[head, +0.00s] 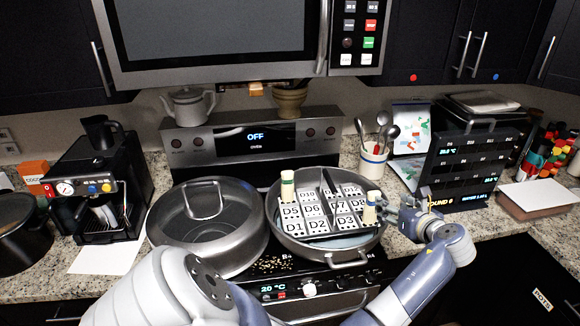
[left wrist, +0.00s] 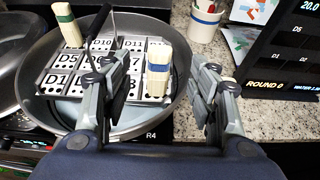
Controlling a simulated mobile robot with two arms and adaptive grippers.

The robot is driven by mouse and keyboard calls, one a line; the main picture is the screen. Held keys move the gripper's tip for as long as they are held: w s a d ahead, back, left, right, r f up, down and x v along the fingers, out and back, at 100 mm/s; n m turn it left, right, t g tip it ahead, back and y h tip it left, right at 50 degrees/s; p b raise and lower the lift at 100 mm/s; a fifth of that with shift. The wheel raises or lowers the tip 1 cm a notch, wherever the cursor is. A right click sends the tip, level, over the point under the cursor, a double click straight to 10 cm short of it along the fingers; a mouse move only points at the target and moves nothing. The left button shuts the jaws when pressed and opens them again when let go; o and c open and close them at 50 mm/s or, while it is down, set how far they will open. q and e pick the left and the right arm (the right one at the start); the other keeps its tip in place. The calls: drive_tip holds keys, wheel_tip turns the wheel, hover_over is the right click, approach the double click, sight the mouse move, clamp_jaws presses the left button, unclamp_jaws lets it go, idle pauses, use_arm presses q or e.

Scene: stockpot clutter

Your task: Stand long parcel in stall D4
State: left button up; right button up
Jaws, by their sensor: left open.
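A white rack (head: 308,237) with stalls marked D1 to D12 sits in the grey pot (head: 345,252). A pale parcel with a blue band (head: 370,208) stands upright at the rack's right side; it also shows in the left wrist view (left wrist: 158,68). It hides part of the rack there, and I cannot read its stall label or see a D4 label. A pale parcel with a green band (head: 287,187) stands at the back left, near D5. My left gripper (head: 392,212) is open, just right of the blue-banded parcel, which appears between its fingers (left wrist: 155,84) in the wrist view. My right gripper is out of view.
An empty-looking pan with a glass lid (head: 208,222) stands left of the pot. A dark display board (head: 468,170) stands at the right, a utensil crock (head: 373,160) behind the pot. The counter right of my gripper has bare room.

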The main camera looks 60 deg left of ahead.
use_arm(q)
drive_tip(key=d+f+n+t+h, duration=0.6)
drive_tip(key=d+n+t+h, duration=0.2)
drive_tip(key=d, duration=0.4)
drive_tip(key=s+d+f+n+g+h, duration=0.1)
drive_tip(key=s+d+f, duration=0.15)
drive_tip(key=f, duration=0.55)
drive_tip(key=s+d+f+n+g+h, duration=0.1)
drive_tip(key=s+f+g, duration=0.15)
drive_tip(key=f, duration=0.55)
drive_tip(key=s+d+f+n+g+h, duration=0.15)
drive_tip(key=s+f, duration=0.25)
drive_tip(key=f, duration=0.4)
drive_tip(key=s+d+f+n+g, duration=0.2)
drive_tip(key=s+f+n+g, duration=0.1)
drive_tip(key=s+f, duration=1.45)
drive_tip(key=s+a+f+n+g, duration=0.1)
drive_tip(key=s+f+n, duration=0.1)
drive_tip(key=s, duration=0.7)
drive_tip(key=s+a+f+n+g, duration=0.1)
drive_tip(key=s+f+g, duration=0.1)
drive_tip(key=s+f, duration=0.3)
drive_tip(key=s+a+f+n+g+h, duration=0.1)
drive_tip(key=s+f+n, duration=0.1)
drive_tip(key=s, duration=1.1)
drive_tip(key=shift+s+f+n, duration=0.35)
drive_tip(key=shift+f, duration=0.5)
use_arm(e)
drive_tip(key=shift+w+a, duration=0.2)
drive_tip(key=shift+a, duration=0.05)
